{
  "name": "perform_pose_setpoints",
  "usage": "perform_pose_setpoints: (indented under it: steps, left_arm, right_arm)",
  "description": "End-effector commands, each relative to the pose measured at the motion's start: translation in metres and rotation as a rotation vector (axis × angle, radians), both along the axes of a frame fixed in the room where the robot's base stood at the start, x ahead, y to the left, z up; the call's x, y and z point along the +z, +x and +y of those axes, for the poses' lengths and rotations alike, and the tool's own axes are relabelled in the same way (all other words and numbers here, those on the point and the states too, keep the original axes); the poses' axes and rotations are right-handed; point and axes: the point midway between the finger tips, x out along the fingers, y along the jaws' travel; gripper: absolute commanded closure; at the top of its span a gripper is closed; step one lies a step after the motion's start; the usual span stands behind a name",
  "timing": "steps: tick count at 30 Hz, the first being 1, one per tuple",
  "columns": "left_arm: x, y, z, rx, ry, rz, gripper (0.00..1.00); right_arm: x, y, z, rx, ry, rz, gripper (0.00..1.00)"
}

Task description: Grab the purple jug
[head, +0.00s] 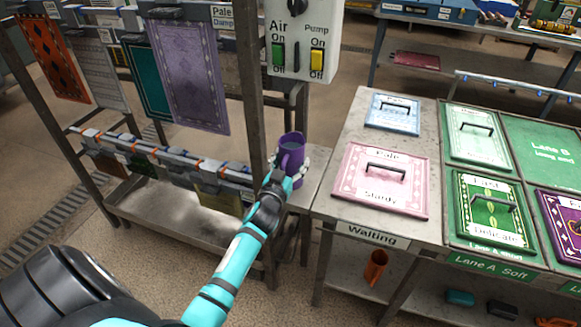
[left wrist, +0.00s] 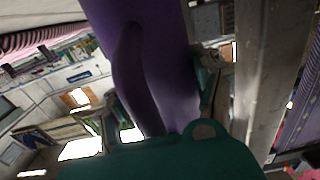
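The purple jug (head: 291,147) stands upright on a small grey ledge between the rack post and the waiting table in the head view. My left gripper (head: 287,172) is at the jug, with its fingers on either side of the lower body. In the left wrist view the jug (left wrist: 172,60) fills the upper middle, its handle facing the camera. My left gripper's fingers (left wrist: 157,108) show on both sides of the jug and handle. Whether both press on it I cannot tell. My right gripper is not in view.
A metal rack post (head: 257,100) stands close left of the jug. The control box (head: 302,38) hangs above. The waiting table (head: 338,205), with a pink rug panel (head: 381,197), is close on the right. Hanging rugs (head: 190,75) are behind left.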

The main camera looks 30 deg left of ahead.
Motion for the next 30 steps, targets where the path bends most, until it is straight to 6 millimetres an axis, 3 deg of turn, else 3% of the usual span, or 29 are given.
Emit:
perform_pose_setpoints:
  steps: [1, 12, 22, 30]
  left_arm:
    - [0.000, 0.000, 0.000, 0.000, 0.000, 0.000, 0.47]
    - [0.002, 0.000, 0.000, -0.001, 0.001, -0.005, 0.92]
    - [0.007, 0.000, 0.000, -0.001, 0.003, -0.007, 0.92]
    - [0.035, 0.000, 0.000, -0.002, 0.005, -0.008, 0.92]
  right_arm:
    - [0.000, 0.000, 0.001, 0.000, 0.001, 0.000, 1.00]
    - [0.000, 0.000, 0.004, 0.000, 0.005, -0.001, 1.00]
    - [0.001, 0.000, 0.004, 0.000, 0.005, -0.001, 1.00]
    - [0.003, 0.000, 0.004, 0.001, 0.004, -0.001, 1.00]
